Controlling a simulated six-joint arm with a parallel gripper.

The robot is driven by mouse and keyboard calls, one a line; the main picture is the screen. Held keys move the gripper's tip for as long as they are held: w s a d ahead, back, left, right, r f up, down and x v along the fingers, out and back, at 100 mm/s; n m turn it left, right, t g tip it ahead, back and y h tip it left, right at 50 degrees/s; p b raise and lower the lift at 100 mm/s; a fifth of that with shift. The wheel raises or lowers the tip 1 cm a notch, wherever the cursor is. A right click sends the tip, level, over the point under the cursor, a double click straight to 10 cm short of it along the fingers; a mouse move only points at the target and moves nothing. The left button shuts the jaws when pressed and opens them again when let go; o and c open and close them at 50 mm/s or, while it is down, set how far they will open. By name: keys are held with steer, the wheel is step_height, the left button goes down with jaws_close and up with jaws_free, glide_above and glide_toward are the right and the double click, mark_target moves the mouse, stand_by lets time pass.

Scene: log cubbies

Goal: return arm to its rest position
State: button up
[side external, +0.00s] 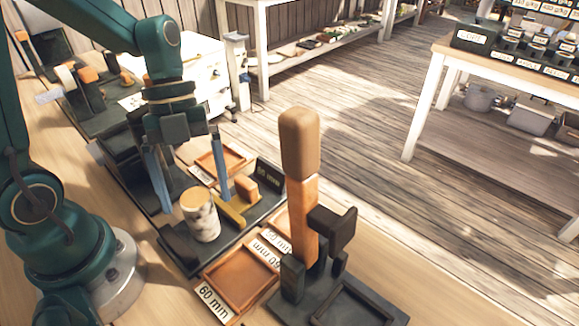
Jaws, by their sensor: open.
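My gripper (192,190) hangs fingers-down over the dark work tray (180,250), left of the picture's middle. Its two blue-grey fingers are spread wide with nothing seen between them. A short birch log (202,218) with pale bark and an orange-tan top stands upright on the tray, just in front of and below the fingers. From this one view I cannot tell the exact gap between fingers and log. My green arm rises from its base at the lower left and bends over at the top.
A tall wooden post (301,190) in a dark stand rises right of the gripper. Wooden trays, one labelled 60 mm (240,276), lie nearby. A small wood block (247,188) sits behind the log. Dark holders with wood pieces (90,80) stand at the back left.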

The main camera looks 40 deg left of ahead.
steer(key=shift+a+r, duration=0.1)
steer(key=shift+r, duration=0.15)
